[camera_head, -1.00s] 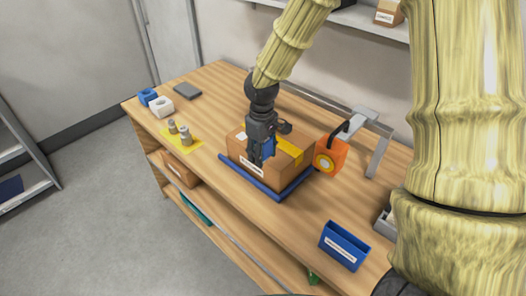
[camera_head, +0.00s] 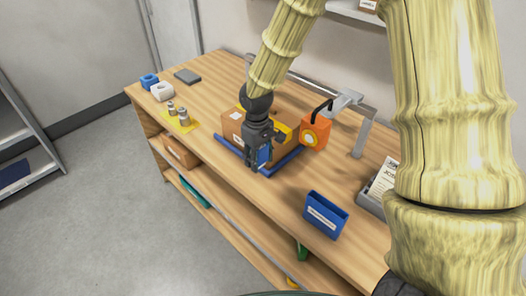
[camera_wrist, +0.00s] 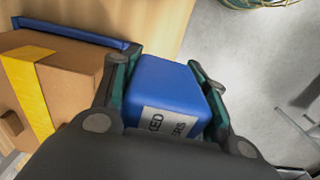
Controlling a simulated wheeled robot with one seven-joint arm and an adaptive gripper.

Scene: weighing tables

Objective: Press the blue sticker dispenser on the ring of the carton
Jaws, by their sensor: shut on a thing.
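My gripper (camera_head: 256,165) is shut on a blue dispenser (camera_head: 265,153) with a pale printed label. The dispenser fills the middle of the wrist view (camera_wrist: 168,88), with a finger on each side. The brown carton (camera_head: 232,125) with a yellow band (camera_wrist: 28,92) sits on a blue-edged platform (camera_head: 286,161) on the table. A small pale mark shows on the carton's top; I cannot tell if it is the ring. My gripper is at the carton's front side and partly hides it. In the wrist view the carton (camera_wrist: 72,82) lies left of the dispenser, apart from it.
A blue open box (camera_head: 326,215) stands near the table's front edge. Two metal weights (camera_head: 183,117) stand on a yellow mat at left. Blue (camera_head: 149,80) and white (camera_head: 162,91) blocks are farther back.

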